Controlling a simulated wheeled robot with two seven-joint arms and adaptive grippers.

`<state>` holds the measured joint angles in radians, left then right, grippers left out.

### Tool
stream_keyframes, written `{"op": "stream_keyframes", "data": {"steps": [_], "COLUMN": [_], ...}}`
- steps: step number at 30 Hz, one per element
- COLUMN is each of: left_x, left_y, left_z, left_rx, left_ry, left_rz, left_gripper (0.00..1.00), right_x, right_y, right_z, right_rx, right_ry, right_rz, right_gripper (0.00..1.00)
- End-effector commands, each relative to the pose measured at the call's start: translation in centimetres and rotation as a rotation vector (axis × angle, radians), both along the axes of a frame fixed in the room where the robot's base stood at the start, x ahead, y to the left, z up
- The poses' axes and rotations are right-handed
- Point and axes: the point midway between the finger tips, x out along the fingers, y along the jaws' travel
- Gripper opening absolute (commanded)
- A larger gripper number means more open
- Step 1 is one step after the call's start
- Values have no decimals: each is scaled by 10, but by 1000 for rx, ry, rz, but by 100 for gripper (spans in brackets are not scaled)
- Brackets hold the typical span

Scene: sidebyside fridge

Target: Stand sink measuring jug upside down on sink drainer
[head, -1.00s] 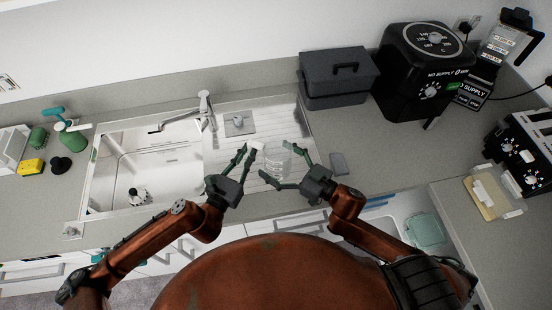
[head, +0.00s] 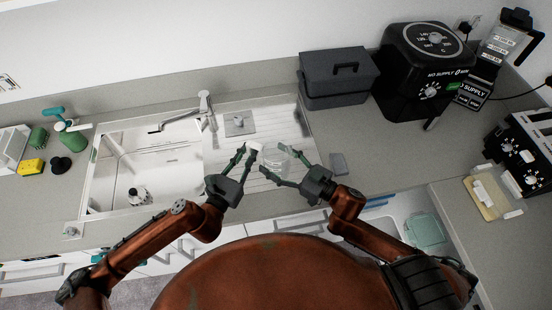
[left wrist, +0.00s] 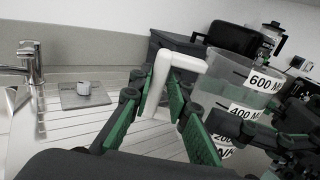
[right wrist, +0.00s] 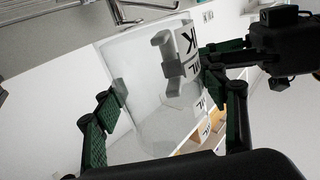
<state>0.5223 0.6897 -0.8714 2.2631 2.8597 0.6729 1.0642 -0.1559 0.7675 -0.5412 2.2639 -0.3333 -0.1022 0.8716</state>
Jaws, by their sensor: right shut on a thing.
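The clear measuring jug (head: 275,160) is over the ribbed sink drainer (head: 285,122), between my grippers. In the left wrist view the jug (left wrist: 240,80) is mouth up, its 600 mark above its 400 mark. Its white handle (left wrist: 178,66) lies between the fingers of my left gripper (head: 247,152), which look spread apart around it. My right gripper (head: 277,160) is shut on the jug, with a finger on each side of its body. In the right wrist view the jug (right wrist: 150,85) fills the space between the fingers. Whether its base touches the drainer is unclear.
The sink basin (head: 150,165) and tap (head: 205,108) are left of the drainer. A small square plate with a knob (head: 238,124) sits at the drainer's back. A dark grey box (head: 338,75) and black air fryer (head: 425,70) stand behind right. The drainer's back right is clear.

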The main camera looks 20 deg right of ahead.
Motion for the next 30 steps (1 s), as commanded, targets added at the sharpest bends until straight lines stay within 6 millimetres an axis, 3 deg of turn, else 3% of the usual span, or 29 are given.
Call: {"op": "stream_keyframes", "data": {"steps": [7, 17, 30], "left_x": [0, -4, -52], "left_y": [0, 4, 44], "left_z": [0, -1, -1], "left_rx": [0, 1, 1], "left_ry": [1, 2, 2], "left_rz": [-1, 1, 0], "left_gripper": [33, 33, 33], "right_x": [0, 1, 1], "right_y": [0, -1, -1], "right_z": [1, 0, 0], "right_rx": [0, -1, -1], "right_ry": [-1, -1, -1], "right_rz": [-1, -2, -3], "right_gripper": [37, 37, 37]}}
